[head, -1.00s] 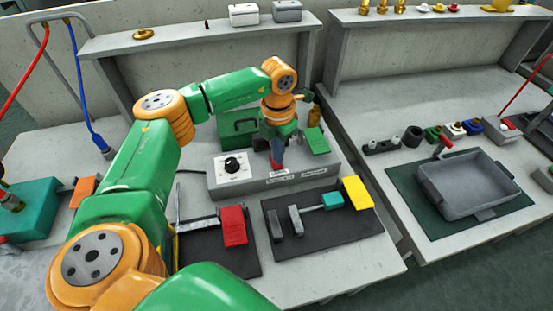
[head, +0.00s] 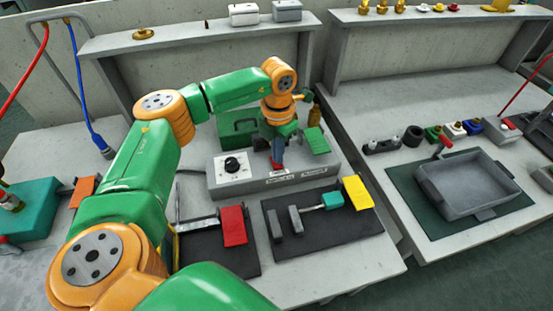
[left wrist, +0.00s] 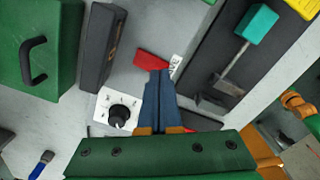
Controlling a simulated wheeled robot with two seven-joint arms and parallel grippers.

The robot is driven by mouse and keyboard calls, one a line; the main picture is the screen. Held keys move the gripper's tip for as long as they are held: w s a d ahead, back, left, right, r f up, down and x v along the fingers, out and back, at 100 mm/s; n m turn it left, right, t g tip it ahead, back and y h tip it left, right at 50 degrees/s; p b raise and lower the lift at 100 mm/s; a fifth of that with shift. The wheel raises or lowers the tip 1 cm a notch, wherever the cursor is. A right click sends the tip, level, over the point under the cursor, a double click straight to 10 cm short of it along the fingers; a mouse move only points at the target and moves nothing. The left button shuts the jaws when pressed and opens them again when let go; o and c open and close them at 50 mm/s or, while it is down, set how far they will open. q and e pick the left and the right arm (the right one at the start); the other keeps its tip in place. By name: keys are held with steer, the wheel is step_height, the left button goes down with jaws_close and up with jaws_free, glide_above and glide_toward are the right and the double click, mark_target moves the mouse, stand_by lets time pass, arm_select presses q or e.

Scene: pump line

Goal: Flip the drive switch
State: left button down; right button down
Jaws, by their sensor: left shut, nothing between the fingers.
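The grey control box (head: 215,184) stands on the middle bench with a black dial on a white plate (head: 232,166) and labels along its front edge. My left gripper (head: 277,164) points down over the box, right of the dial. Its blue fingers are shut and empty. A red part, apparently the drive switch (left wrist: 150,61), shows right at the fingertips in the left wrist view; I cannot tell whether they touch. In the head view the fingers mostly hide it. The dial (left wrist: 118,115) also shows beside the fingers. My right gripper is out of view.
A green case (head: 238,125) stands behind the box. Dark mats in front hold a red-handled tool (head: 233,226) and a teal-handled tool (head: 332,200). A grey tray (head: 468,183) sits on the right bench. A shelf (head: 200,37) runs along the back.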

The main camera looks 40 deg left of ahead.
arm_select(q)
steer(key=shift+f+b, duration=0.65)
steer(key=shift+f, duration=0.25)
stand_by(0.3)
steer(key=shift+r, duration=0.1)
step_height(320, 180, up, 7)
steer(key=p, duration=0.6)
